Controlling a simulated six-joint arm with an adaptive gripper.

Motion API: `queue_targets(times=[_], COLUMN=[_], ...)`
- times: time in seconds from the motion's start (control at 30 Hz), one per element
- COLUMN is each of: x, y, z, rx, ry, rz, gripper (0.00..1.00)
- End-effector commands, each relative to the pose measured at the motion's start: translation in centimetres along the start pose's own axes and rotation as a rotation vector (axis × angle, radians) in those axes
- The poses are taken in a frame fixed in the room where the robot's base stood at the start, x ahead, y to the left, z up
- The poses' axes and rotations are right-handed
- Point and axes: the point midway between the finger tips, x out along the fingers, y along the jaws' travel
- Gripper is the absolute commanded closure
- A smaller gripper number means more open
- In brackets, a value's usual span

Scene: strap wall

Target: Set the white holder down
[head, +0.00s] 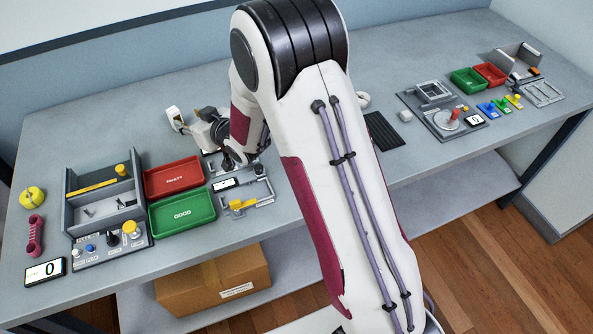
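A small white piece with a dark opening (173,114), which looks like the white holder, shows at the back left of the table, tilted. My gripper (186,126) is right beside it, at the end of my arm, and reaches toward the left. The fingers are small and dark here, and I cannot tell whether they are closed on the white piece or only near it. I also cannot tell whether the piece touches the table or is held above it.
A red tray (174,178) and a green tray (183,212) lie in front of my gripper. A grey divided bin (103,197) stands to their left. A yellow roll (33,197) is at the far left. Bare table lies behind the bin. My arm hides the middle.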

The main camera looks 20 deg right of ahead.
Motion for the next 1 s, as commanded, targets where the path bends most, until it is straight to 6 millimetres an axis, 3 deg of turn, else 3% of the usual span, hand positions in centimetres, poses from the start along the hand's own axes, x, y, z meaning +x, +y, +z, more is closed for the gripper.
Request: queue_targets(times=[0.17,0.37,0.6,1.0], x=[-1.1,-3.8,-8.3,-16.9], y=[0.7,2.0,3.6,5.1], z=[-1.0,-2.7,-4.6,-6.0], rx=[-0.002,-0.003,0.004,0.040], ry=[-0.016,-0.062,-0.134,-0.255], rz=[0.022,0.069,0.134,0.224], gripper=[0.63,0.63,0.63,0.63])
